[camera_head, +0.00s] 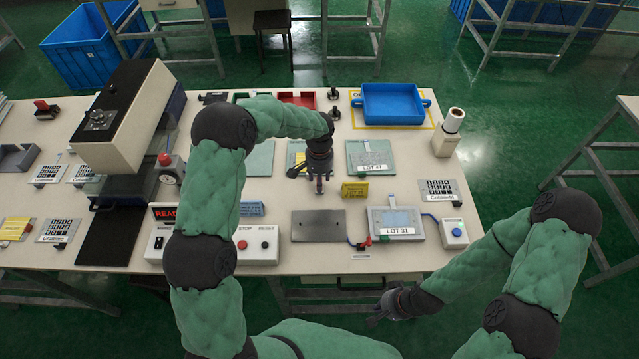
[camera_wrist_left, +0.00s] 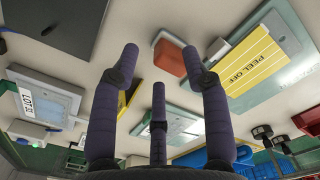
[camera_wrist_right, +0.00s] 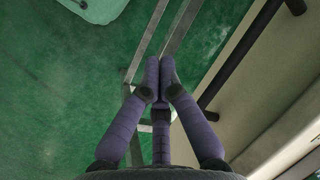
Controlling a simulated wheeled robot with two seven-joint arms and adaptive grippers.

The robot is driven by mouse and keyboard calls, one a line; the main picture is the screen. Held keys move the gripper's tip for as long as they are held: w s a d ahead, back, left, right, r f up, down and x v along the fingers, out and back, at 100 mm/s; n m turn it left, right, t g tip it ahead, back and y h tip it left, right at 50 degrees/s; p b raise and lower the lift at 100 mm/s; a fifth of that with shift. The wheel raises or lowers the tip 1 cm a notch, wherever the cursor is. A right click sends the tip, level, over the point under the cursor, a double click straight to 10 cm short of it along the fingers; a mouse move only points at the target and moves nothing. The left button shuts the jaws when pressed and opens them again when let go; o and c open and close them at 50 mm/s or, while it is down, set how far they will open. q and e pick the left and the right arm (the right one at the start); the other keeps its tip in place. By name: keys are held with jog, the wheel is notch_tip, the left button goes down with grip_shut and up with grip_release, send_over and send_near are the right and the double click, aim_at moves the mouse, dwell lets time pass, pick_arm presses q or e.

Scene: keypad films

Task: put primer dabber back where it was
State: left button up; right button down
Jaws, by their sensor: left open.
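No object is clearly recognisable as the primer dabber. A small reddish-brown block (camera_wrist_left: 170,60) lies on the table near my left fingertips, beside a plate with a yellow PEEL OFF film (camera_wrist_left: 258,62); my gripper hides most of that spot in the head view. Two small black knobbed objects (camera_head: 334,93) stand near the blue tray and could be tools. My left gripper (camera_head: 319,188) points down over the table, fingers spread, with nothing between them. My right gripper (camera_head: 374,315) is off the table's front edge, its fingers together and empty above the green floor.
A blue tray (camera_head: 393,105) stands at the back right, near a white roll holder (camera_head: 451,121). A LOT 47 plate (camera_head: 371,157), a yellow sign (camera_head: 355,191), a bare grey plate (camera_head: 318,226) and a LOT 31 keypad (camera_head: 396,222) surround my left gripper. A large machine (camera_head: 125,115) stands left.

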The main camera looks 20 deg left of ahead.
pick_arm(q)
notch_tip(320, 180, up, 9)
jog(key=p, duration=0.1)
jog(key=shift+f, duration=0.15)
